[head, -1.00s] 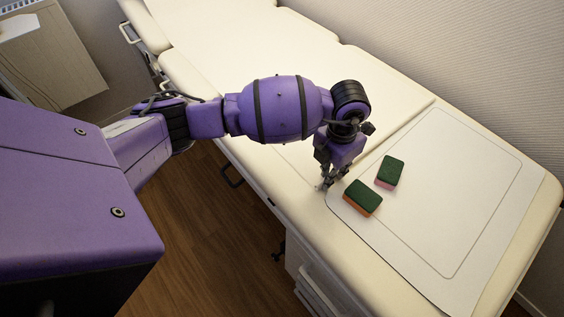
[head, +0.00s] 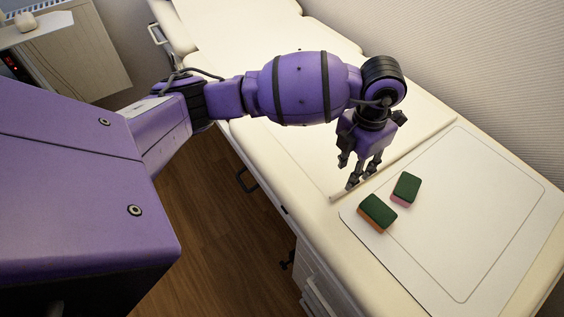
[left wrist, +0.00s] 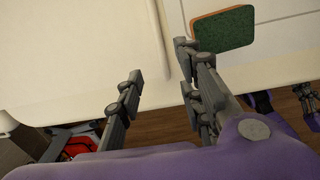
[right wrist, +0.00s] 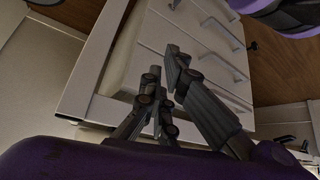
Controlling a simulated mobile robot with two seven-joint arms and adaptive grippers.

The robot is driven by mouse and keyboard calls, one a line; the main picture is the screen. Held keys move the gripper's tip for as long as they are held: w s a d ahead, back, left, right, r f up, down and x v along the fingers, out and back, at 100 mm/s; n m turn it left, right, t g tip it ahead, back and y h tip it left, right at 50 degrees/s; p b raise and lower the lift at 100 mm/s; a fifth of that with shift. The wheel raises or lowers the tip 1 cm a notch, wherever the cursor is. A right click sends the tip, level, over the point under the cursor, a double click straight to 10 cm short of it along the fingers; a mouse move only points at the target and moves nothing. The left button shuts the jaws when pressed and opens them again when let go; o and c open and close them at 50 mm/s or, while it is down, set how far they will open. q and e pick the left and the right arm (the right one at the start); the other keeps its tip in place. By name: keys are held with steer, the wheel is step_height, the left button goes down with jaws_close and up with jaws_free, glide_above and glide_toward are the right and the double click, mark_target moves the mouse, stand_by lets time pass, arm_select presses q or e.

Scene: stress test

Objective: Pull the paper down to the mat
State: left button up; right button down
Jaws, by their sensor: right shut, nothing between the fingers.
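The paper is a pale cream sheet on the bench. I take its raised, rod-like edge (head: 425,139) for its end, which lies just short of the mat. The white mat (head: 480,205), with a rounded outline, lies at the bench's near right end. My left gripper (head: 360,184) is above the left end of that edge. In the left wrist view the left fingers (left wrist: 158,58) are apart and empty, on either side of the edge (left wrist: 160,30). Whether they touch it is unclear. My right gripper (right wrist: 168,80) is shut and empty, beside the bench's drawers.
Two green-topped sponges, one orange below (head: 378,212) and one pink below (head: 406,188), sit on the mat's left side. Drawers with handles (right wrist: 215,65) are under the bench. The wall (head: 470,60) runs behind it. Wooden floor (head: 215,210) is clear in front.

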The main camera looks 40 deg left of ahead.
arm_select(q)
step_height(320, 180, up, 4)
steer(key=shift+r, duration=0.25)
stand_by(0.4)
